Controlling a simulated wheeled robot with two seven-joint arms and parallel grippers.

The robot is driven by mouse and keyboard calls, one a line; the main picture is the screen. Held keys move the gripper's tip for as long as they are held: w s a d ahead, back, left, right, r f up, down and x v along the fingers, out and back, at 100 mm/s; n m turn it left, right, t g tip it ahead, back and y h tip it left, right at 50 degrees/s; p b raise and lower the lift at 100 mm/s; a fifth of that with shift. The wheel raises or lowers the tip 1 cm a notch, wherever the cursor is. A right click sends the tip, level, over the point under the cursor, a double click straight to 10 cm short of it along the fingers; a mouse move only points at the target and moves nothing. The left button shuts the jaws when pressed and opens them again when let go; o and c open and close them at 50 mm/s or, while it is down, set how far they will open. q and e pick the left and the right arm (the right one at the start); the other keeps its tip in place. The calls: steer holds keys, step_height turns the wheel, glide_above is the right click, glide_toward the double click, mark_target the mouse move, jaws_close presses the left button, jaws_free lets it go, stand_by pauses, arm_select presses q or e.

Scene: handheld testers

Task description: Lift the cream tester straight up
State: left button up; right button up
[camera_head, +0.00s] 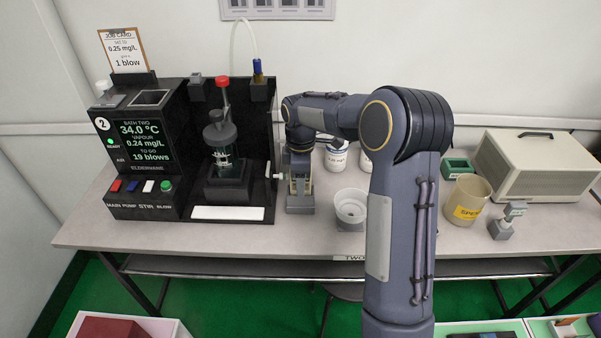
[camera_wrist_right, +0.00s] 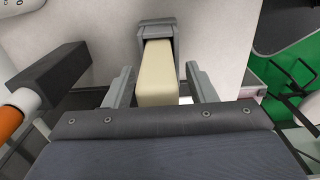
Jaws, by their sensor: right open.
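The cream tester (camera_wrist_right: 157,75) is a pale upright block in the right wrist view, with one end at a grey holder (camera_wrist_right: 157,33). My right gripper (camera_wrist_right: 158,72) is open, with one finger on each side of the tester and a visible gap on both sides. In the head view my right gripper (camera_head: 300,178) points down over the grey holder (camera_head: 300,204), just right of the black bath machine. The tester is mostly hidden there by the gripper. My left gripper is in neither view.
The black bath machine (camera_head: 150,170) with its side lever (camera_head: 269,172) stands close on the left. A white cup (camera_head: 350,207) stands close on the right. Further right are a beige beaker (camera_head: 466,200), a small grey stand (camera_head: 503,228) and a beige case (camera_head: 540,165).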

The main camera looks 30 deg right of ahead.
jaws_close()
steer(key=c, duration=0.8)
jaws_free()
jaws_close()
steer(key=shift+r, duration=0.2)
steer(key=shift+r+p, duration=2.75)
steer(key=shift+r, duration=0.1)
